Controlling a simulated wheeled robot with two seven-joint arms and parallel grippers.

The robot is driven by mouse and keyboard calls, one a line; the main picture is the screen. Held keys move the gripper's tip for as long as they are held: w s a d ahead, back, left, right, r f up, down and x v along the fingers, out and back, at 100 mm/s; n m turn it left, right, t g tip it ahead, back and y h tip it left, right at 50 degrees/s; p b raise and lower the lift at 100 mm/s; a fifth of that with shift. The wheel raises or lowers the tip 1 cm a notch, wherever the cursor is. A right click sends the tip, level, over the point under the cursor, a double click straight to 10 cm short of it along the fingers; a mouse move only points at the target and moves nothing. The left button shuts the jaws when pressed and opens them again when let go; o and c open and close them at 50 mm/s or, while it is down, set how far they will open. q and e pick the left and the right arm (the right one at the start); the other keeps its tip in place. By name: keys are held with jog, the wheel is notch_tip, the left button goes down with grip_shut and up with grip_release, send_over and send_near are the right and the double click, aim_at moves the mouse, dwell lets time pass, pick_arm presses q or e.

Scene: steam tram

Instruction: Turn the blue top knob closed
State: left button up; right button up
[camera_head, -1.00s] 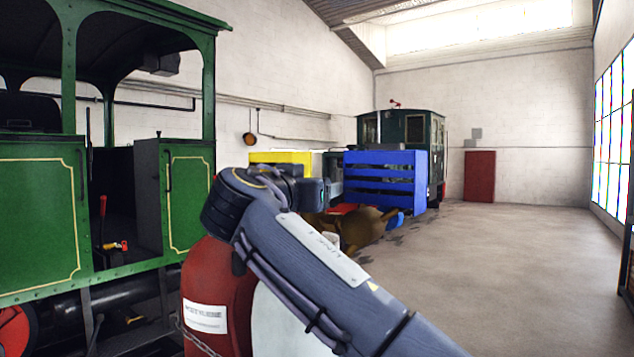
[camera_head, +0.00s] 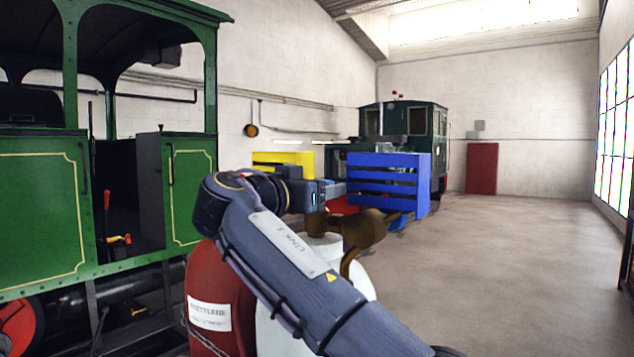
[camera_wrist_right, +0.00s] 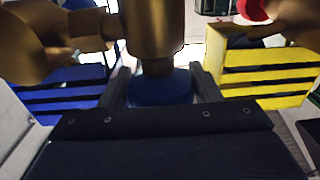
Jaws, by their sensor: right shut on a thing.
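The blue top knob (camera_wrist_right: 160,88) shows in the right wrist view, between the two dark fingers of my right gripper (camera_wrist_right: 162,90). The gripper is shut on it. A brass valve body (camera_wrist_right: 153,30) adjoins the knob. In the head view my right gripper (camera_head: 328,194) is at the brass valve (camera_head: 362,230) above a white gas bottle (camera_head: 275,325). The knob is hidden in that view, and my right arm covers much of the bottle. My left gripper is not in view.
A red bottle labelled acetylene (camera_head: 222,285) stands left of the white one. A green steam tram (camera_head: 40,215) is at the left. A blue slatted crate (camera_head: 388,185) and a yellow crate (camera_head: 285,158) are behind. The floor at right (camera_head: 520,270) is clear.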

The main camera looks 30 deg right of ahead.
jog(key=m+g+p, duration=0.1)
jog(key=g, duration=0.1)
jog(key=shift+r+m+g+h, duration=0.15)
jog(key=shift+m+g+h, duration=0.15)
jog(key=shift+m+h, duration=0.1)
jog(key=shift+g, duration=0.3)
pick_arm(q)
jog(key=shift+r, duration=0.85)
pick_arm(e)
jog(key=o, duration=0.7)
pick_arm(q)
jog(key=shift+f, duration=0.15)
pick_arm(e)
jog(key=shift+f, duration=0.2)
